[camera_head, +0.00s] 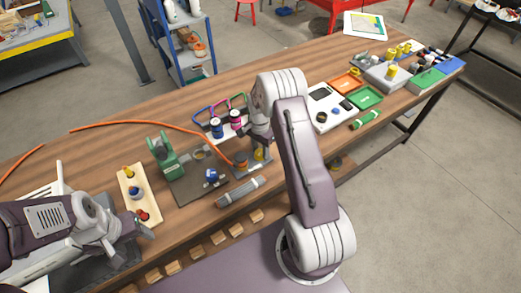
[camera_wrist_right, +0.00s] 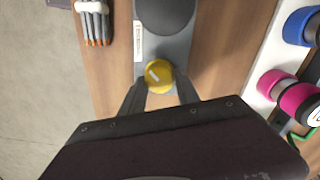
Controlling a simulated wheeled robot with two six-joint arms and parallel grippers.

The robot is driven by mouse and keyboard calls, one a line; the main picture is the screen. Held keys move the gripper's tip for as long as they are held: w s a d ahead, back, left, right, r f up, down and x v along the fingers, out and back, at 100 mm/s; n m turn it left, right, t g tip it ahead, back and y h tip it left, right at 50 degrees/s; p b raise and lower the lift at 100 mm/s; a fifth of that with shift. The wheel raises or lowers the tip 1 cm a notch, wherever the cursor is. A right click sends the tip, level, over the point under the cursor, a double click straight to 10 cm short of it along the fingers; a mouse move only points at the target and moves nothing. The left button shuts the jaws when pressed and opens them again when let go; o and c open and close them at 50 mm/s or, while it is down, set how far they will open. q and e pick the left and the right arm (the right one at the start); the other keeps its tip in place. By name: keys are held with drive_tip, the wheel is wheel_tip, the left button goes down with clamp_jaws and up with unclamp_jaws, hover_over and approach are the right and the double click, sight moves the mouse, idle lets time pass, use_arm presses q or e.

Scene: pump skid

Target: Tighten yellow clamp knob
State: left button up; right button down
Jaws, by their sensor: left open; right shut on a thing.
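The yellow clamp knob (camera_head: 258,154) stands on a small grey block (camera_head: 252,166) at the right end of the pump skid. In the right wrist view the round yellow knob (camera_wrist_right: 158,76) has a pale mark on its top. My right gripper (camera_wrist_right: 160,92) is shut on the knob, one finger on each side. In the head view my right gripper (camera_head: 260,146) is over the knob and hides part of it. My left gripper (camera_head: 138,226) is open and empty at the lower left, beside the wooden button board.
A green pump (camera_head: 166,158) and blue part (camera_head: 212,176) stand on the skid plate. An orange hose (camera_head: 150,124) runs to it. The wooden board (camera_head: 135,186) holds yellow, blue and red buttons. A grey bundle (camera_head: 241,191) lies in front. Blue and pink spools (camera_head: 235,118) stand behind.

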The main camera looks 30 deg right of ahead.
sight(260, 151)
idle(0.3)
drive_tip(key=c, duration=0.9)
unclamp_jaws()
drive_tip(key=shift+r, duration=0.1)
wheel_tip(260, 151, up, 9)
drive_tip(key=shift+b, duration=0.35)
drive_tip(key=shift+a, duration=0.1)
